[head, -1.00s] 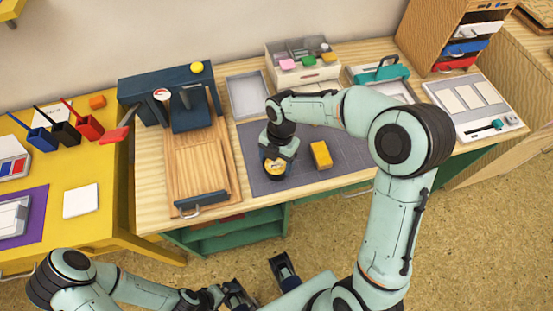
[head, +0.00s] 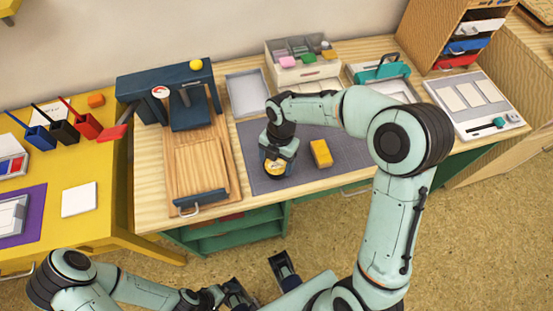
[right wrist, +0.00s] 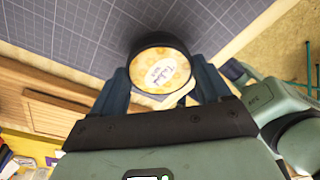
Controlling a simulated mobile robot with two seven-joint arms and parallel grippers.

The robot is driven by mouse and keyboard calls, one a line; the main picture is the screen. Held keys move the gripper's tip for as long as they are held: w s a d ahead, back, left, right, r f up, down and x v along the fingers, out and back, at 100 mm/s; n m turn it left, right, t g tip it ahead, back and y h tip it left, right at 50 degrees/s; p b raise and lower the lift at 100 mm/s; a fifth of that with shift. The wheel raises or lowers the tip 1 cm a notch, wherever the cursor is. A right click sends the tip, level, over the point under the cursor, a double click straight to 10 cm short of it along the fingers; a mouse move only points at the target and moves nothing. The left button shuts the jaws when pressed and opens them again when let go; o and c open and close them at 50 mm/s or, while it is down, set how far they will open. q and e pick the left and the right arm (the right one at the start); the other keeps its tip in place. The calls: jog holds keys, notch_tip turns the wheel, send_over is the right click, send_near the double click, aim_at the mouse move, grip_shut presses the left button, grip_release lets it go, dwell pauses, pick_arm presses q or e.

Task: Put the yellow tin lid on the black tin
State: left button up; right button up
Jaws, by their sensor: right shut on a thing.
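A round yellow lid with printed lettering shows in the right wrist view (right wrist: 161,70), above a black round side (right wrist: 150,42) between my right fingers. In the head view the yellow lid (head: 274,166) is low under my right gripper (head: 277,158), at the grey mat. My right gripper is shut on it. I cannot tell whether the black side is the tin or whether the lid sits fully down; no separate black tin shows. My left gripper (head: 262,279) is at the bottom of the head view, its fingers apart, empty, away from the table.
A yellow block (head: 320,153) lies on the grey mat (head: 345,150) just right of my right gripper. A wooden board with a dark blue press (head: 190,112) stands to the left. The mat's right side is clear.

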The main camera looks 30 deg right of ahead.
jog(key=shift+f+b, duration=0.35)
jog(key=shift+f, duration=0.25)
jog(key=o, duration=1)
jog(key=shift+r, duration=0.4)
jog(key=r, duration=0.4)
jog(key=d+r+p, duration=0.1)
jog(key=r, duration=0.3)
jog(key=w+r+p, duration=0.1)
jog(key=r, duration=0.3)
jog(key=shift+d+r, duration=0.25)
jog(key=shift+d, duration=0.1)
